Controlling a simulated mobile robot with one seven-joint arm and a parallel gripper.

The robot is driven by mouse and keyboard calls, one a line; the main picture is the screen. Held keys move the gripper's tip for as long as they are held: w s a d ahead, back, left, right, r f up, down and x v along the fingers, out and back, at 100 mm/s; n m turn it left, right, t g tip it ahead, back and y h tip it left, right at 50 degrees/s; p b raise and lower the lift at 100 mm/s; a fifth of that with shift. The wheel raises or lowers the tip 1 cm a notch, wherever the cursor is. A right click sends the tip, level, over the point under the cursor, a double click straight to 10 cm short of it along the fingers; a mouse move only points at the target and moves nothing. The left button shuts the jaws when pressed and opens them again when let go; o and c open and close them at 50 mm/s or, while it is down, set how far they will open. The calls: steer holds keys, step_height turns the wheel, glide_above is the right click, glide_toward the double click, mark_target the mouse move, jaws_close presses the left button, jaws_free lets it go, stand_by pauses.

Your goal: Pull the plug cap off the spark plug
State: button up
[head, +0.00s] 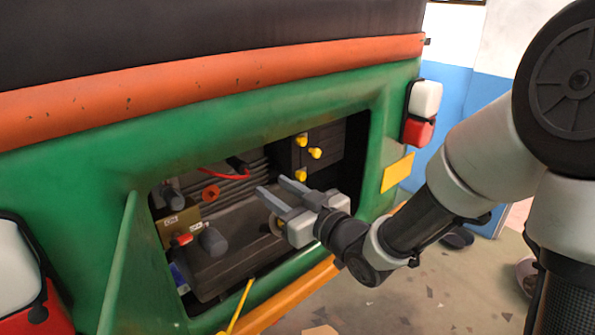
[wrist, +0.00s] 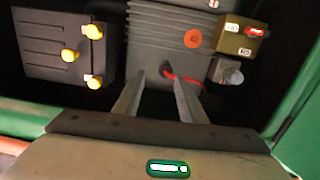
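A red lead (head: 228,174) curves across the dark finned engine block inside the open bay; it also shows in the wrist view (wrist: 184,78), partly behind the right-hand finger. The plug cap and spark plug are too small and dark to make out clearly at the lead's end. My gripper (head: 272,185) is open and empty, its fingers pointing into the bay. In the wrist view my gripper (wrist: 159,77) has its two fingertips apart, with the left end of the lead showing between them. I cannot tell the depth between the fingertips and the lead.
A dark box with yellow knobs (head: 315,153) stands right of the engine. An orange-red round cap (head: 210,192) and a brown box (head: 178,226) are at the left. The green body frame (head: 372,150) borders the bay closely. A yellow rod (head: 241,303) stands below.

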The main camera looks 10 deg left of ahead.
mark_target(245, 170)
steer(key=shift+y, duration=0.5)
steer(key=x, duration=0.3)
steer(key=b+x, duration=0.1)
steer(key=x, duration=0.1)
steer(key=s+x, duration=0.1)
steer(key=x, duration=0.2)
steer(key=shift+w+a+r+b, duration=0.15)
steer(key=shift+w+a+b, duration=0.15)
steer(key=shift+a, duration=0.35)
steer(key=shift+x, duration=0.75)
steer(key=shift+r, duration=0.1)
steer(key=shift+c, duration=0.5)
steer(key=c, duration=0.8)
